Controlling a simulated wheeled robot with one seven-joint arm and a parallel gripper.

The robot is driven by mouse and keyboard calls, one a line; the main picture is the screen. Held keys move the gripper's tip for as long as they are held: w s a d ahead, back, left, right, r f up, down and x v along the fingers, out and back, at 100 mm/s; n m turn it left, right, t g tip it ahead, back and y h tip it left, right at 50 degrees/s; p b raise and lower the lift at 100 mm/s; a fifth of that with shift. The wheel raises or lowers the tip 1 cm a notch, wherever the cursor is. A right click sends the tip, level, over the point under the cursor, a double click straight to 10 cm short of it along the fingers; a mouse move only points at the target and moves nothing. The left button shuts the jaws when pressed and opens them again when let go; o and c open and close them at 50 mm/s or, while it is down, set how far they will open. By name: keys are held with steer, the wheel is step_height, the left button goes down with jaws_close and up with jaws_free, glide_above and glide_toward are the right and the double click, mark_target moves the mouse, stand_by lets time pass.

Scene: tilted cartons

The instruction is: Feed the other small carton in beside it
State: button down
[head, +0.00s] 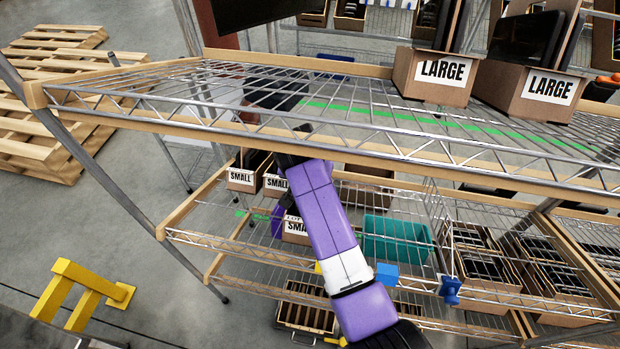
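On the middle shelf, a small carton (240,187) with a SMALL label stands at the left end. A second SMALL carton (272,192) stands close beside it on the right, partly covered by my arm. A third carton (291,238) with a partly hidden SMALL label sits lower and nearer, behind my purple forearm. My arm reaches up from the bottom right. Its dark end, my gripper (276,97), shows through the wires of the top shelf; its fingers and anything in them cannot be made out.
Two LARGE cartons (405,78) (510,100) stand on the wire top shelf (340,100), whose left part is bare. A teal bin (397,240) and open cartons (470,262) fill the middle shelf's right. A yellow stand (75,290) and wooden pallets (50,120) are on the left floor.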

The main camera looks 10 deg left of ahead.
steer(key=shift+f, duration=0.1)
stand_by(0.7)
steer(key=c, duration=1.5)
jaws_free()
steer(key=shift+s, duration=0.1)
steer(key=shift+f, duration=0.15)
steer(key=shift+b+v, duration=0.4)
steer(key=shift+v, duration=3.45)
